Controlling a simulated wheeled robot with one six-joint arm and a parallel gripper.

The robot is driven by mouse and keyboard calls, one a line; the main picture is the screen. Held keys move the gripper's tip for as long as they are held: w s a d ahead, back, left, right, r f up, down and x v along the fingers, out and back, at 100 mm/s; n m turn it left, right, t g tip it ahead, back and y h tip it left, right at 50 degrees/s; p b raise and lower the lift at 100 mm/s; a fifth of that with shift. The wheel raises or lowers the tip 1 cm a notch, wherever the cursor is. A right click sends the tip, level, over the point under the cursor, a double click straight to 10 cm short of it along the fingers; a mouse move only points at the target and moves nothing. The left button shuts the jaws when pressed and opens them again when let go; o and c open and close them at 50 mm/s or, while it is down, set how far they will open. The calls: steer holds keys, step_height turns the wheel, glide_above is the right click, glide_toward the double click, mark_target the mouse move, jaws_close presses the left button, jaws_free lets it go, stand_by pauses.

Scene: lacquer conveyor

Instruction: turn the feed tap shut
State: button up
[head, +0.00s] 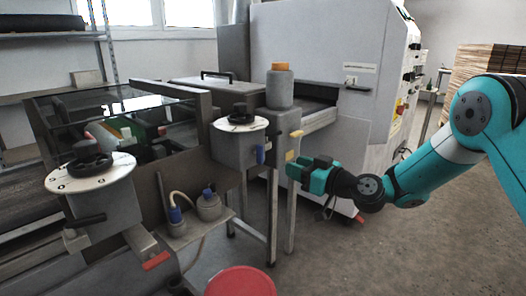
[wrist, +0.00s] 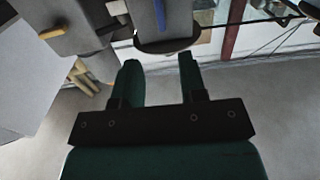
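Several lever handles show, and I cannot tell which one is the feed tap. A blue lever (head: 260,154) hangs on the grey housing below the middle dial; a blue lever also shows at the top of the wrist view (wrist: 160,15). A yellow lever (head: 292,156) sits on the grey post to its right. A red-ended lever (head: 155,261) is under the near left dial. My gripper (head: 294,169) is close beside the yellow lever in the head view. In the wrist view my gripper (wrist: 159,66) is open, with nothing between its fingers.
The near left dial (head: 88,180) and middle dial (head: 240,124) carry black knobs. A red bucket (head: 240,281) stands on the floor in front. A shelf with blue-topped containers (head: 208,205) juts out at the lower middle. A large grey cabinet (head: 330,50) stands behind; floor at right is clear.

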mark_target(263, 154)
steer(key=p+x, duration=0.2)
steer(key=x, duration=1)
steer(key=shift+w+a+p, duration=0.1)
steer(key=shift+a+p, duration=0.05)
steer(key=shift+p, duration=0.15)
jaws_close()
